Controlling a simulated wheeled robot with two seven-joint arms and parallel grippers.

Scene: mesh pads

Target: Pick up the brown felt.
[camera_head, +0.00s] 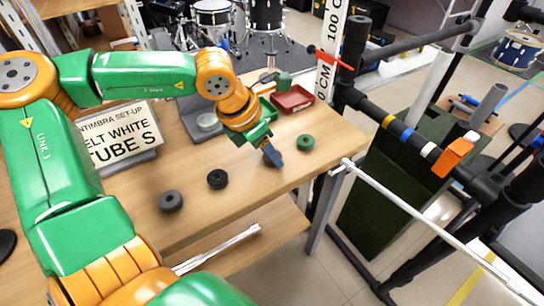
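My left gripper (272,158) points down over the right part of the wooden table, its dark blue fingers close to the tabletop. The fingers look close together, but their gap and anything between them cannot be made out. Several felt rings lie on the table: a grey one (171,201) at the front left, a black one (217,179) to its right, and a green one (306,142) just right of the gripper. No clearly brown felt shows; the gripper and arm hide part of the table. My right gripper is not in view.
The wooden table (240,215) has bare room in front of the gripper. A red tray (292,101) stands behind it. A sign (118,133) with printed words stands at the left. A dark pipe frame (400,130) and white rail (430,225) stand at the right.

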